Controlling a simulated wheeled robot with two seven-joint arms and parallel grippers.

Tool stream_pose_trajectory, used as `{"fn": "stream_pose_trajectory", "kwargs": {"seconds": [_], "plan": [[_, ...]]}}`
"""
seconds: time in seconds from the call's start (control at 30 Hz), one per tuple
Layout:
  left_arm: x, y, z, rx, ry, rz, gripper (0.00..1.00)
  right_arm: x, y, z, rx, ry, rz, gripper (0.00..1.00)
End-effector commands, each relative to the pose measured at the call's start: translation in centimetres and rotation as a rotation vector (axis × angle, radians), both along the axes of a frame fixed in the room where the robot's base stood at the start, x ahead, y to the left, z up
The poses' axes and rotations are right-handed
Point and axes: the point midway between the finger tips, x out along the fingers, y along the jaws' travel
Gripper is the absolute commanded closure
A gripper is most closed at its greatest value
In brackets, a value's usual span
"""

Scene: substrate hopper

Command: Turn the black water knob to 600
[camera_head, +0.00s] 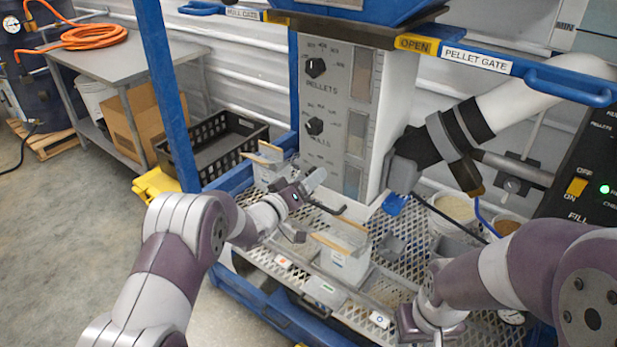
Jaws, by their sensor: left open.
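A grey panel (333,100) carries two black knobs, an upper one (315,67) above the word PELLETS and a lower one (314,126) above a partly legible label. Neither reads as water. A small dark knob (511,185) on a grey plate at the right has no label that I can read, so I cannot tell which is the water knob. My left gripper (325,194) is open and empty in front of the panel, below the lower knob and apart from it. My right gripper (430,322) is low over the mesh deck; its fingers are not clear.
The mesh deck (405,250) holds a white box (345,262) and small containers. A white pipe with a black collar (471,120) crosses at the right. The pellet gate bar (478,60) hangs above. A black control box (590,165) stands right. Open floor lies left.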

Motion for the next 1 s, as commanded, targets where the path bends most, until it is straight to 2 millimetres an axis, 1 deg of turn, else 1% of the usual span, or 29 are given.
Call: {"fn": "stream_pose_trajectory", "kwargs": {"seconds": [0.13,0.37,0.4,0.47,0.5,0.53,0.77,1.0], "plan": [[0.6,-0.4,0.0,0.000,0.001,0.001,0.31,0.0,0.0,0.1,0.000,0.000,0.000,0.57],[0.6,-0.4,0.0,0.001,0.001,0.002,0.31,0.0,0.0,0.1,0.000,0.000,0.000,0.57],[0.6,-0.4,0.0,0.001,0.001,0.002,0.44,0.0,0.0,0.1,0.000,0.000,0.000,0.57],[0.6,-0.4,0.0,0.001,0.001,0.002,0.63,0.0,0.0,0.1,0.000,0.000,0.000,0.57],[0.6,-0.4,0.0,0.001,0.001,0.002,0.76,0.0,0.0,0.1,0.000,0.000,0.000,0.57],[0.6,-0.4,0.0,0.000,0.001,0.001,0.86,0.0,0.0,0.1,0.000,0.000,0.000,0.57],[0.6,-0.4,-0.1,0.008,-0.005,0.001,0.87,0.0,0.0,-0.1,0.000,0.000,0.000,0.57],[0.6,-0.4,-0.3,0.079,-0.058,0.001,0.87,0.0,0.0,-1.2,0.000,0.000,0.000,0.57]]}}
